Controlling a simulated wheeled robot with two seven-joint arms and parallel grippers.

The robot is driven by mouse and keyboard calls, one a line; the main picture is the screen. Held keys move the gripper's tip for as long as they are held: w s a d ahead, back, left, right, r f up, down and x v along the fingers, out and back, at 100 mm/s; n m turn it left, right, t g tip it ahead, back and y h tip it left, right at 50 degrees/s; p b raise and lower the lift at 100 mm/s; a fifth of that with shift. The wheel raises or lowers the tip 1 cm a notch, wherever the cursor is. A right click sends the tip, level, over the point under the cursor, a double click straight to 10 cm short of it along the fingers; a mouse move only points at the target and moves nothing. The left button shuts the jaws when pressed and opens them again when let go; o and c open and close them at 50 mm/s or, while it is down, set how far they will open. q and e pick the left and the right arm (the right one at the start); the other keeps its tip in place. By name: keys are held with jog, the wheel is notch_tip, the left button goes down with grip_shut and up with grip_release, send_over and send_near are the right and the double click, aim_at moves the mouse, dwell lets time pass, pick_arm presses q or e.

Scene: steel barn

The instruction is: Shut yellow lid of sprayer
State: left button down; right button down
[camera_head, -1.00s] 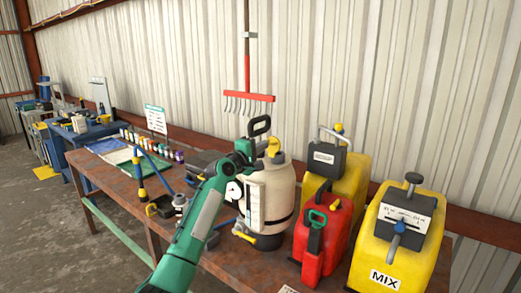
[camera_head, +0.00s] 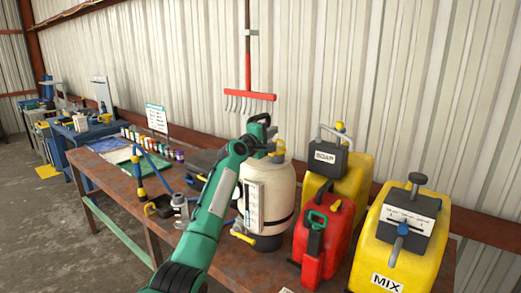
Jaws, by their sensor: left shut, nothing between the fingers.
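The sprayer (camera_head: 270,195) is a cream-white tank with a black base, standing on the brown bench. Its yellow lid (camera_head: 279,148) shows at the top of the tank, partly covered by my gripper; I cannot tell whether it is fully down. My left arm reaches up from the bottom, in front of the tank's left side. My left gripper (camera_head: 270,138) is shut and empty at the tank's top, close against the lid; whether they touch is unclear. My right gripper is not in view.
A red can (camera_head: 338,240), a yellow container (camera_head: 352,178) and a yellow MIX container (camera_head: 375,255) stand to the right. Small bottles (camera_head: 160,150), a blue-and-yellow tool (camera_head: 140,175) and a grey-topped item (camera_head: 180,210) lie left. A red rake (camera_head: 247,95) hangs behind.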

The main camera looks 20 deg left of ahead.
aim_at(279, 149)
pick_arm(q)
jog(key=shift+w+d+r+p, duration=0.1)
jog(key=shift+w+d+p, duration=0.1)
jog(key=shift+w, duration=0.15)
jog(key=shift+w+d+p, duration=0.1)
jog(key=shift+w+p, duration=0.1)
jog(key=shift+w, duration=0.15)
jog(key=shift+w+r+g+p, duration=0.1)
jog(key=shift+w+g+p, duration=0.2)
jog(key=shift+g+p, duration=0.1)
jog(key=shift+w+d+g+y+p, duration=0.15)
jog(key=shift+w+g+y+p, duration=0.15)
jog(key=shift+g+p, duration=0.1)
jog(key=shift+w+d+f+p, duration=0.15)
jog(key=shift+w+f+p, duration=0.15)
jog(key=shift+p, duration=0.4)
jog(key=shift+w+p, duration=0.2)
jog(key=shift+p, duration=0.1)
jog(key=shift+w+d+f+g+p, duration=0.15)
jog(key=shift+w+f+g+p, duration=0.15)
jog(key=shift+f+g+p, duration=0.25)
jog(key=shift+y, duration=0.3)
jog(key=shift+r, duration=0.1)
